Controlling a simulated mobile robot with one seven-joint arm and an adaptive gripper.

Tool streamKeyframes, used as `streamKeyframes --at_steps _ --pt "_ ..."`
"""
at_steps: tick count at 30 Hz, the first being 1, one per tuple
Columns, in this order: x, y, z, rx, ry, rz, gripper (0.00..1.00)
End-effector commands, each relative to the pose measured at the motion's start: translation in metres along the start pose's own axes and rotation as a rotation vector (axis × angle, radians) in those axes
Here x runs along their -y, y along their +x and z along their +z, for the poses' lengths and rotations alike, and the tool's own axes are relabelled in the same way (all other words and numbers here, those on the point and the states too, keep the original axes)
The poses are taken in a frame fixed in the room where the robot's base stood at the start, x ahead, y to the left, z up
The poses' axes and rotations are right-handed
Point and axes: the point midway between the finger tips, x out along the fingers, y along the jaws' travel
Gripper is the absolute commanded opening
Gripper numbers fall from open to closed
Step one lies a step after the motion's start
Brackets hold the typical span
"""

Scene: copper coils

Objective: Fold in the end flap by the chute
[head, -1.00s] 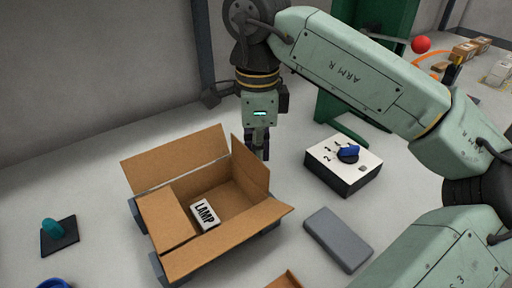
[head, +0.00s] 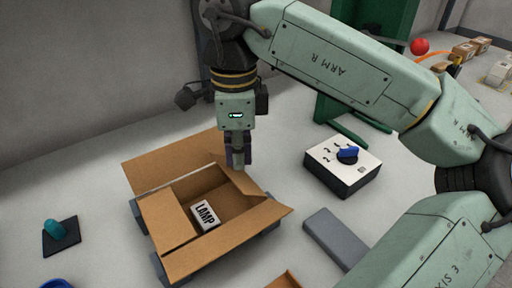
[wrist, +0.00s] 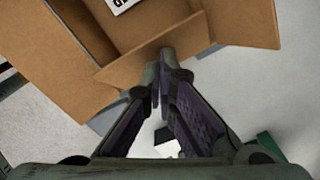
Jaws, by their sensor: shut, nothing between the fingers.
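An open cardboard box (head: 175,254) stands on the pale surface, with a small white carton marked LAMP (head: 205,214) inside. Its end flap on the green-structure side (head: 246,184) tilts inward over the opening; it also shows in the wrist view (wrist: 135,72). The opposite end flap (head: 167,221) lies folded in. The back long flap (head: 172,164) and the front long flap (head: 228,240) stand spread outward. My gripper (head: 238,168) is shut and empty, its tips at the outer side of the tilted flap, seemingly touching it. In the wrist view, the fingertips (wrist: 160,78) meet at that flap.
A white-topped control box with a blue knob (head: 347,153) stands to the right, before a green structure (head: 340,105). A grey block (head: 336,238) lies at front right. A teal knob on a dark plate (head: 54,231) sits at left. Dark brackets (head: 158,266) flank the box.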

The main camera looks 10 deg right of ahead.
Motion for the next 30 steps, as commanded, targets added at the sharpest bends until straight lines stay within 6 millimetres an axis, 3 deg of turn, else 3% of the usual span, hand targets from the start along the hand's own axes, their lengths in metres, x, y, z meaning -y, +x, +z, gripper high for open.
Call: streamKeyframes --at_steps 30 --pt "-0.012 0.01 0.021 0.0 -0.001 0.0 0.0"
